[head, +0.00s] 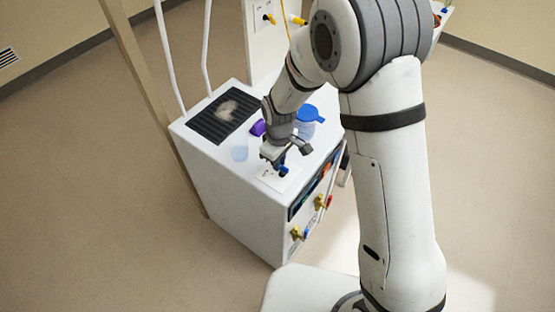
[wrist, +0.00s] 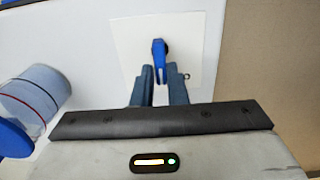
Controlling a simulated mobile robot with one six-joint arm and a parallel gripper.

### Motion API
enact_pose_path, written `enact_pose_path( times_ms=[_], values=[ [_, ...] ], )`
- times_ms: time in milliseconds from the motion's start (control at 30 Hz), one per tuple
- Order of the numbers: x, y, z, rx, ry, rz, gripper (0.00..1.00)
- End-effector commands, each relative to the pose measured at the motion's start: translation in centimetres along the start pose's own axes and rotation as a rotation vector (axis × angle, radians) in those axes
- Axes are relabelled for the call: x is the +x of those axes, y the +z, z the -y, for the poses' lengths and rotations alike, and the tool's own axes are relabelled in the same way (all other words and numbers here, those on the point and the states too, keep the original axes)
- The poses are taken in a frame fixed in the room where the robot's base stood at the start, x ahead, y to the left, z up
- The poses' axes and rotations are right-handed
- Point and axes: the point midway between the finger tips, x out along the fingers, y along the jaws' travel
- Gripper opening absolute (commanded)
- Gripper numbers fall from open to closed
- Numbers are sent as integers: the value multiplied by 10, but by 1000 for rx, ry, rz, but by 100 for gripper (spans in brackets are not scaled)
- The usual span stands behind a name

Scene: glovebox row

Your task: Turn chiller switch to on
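The chiller is a white box (head: 240,200) in the middle of the head view. A switch with a blue handle (wrist: 159,60) sits on a pale square plate (wrist: 200,40) on its top. In the head view the switch (head: 283,171) shows as a small blue spot, partly covered by my gripper (head: 282,161). In the wrist view the fingers of my gripper (wrist: 158,84) are apart, one on each side of the handle's near end. They look close to the handle; contact cannot be made out. The switch's on and off marks are not readable.
A blue-lidded container (head: 308,120) and a purple item (head: 258,127) stand on the chiller top beside my gripper. A dark grille (head: 222,118) lies behind them. Brass valves (head: 297,233) stick out of the chiller's front. The floor at left is clear.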

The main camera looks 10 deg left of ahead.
Motion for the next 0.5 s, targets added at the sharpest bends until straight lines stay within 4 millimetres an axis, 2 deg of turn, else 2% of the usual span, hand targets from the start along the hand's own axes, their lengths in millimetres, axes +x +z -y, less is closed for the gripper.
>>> enact_pose_path(
  times_ms=[133,500],
  values=[
    [0,0,0,0,1,-1,0],
    [0,-3,0,24,3,-4,0]
  ],
)
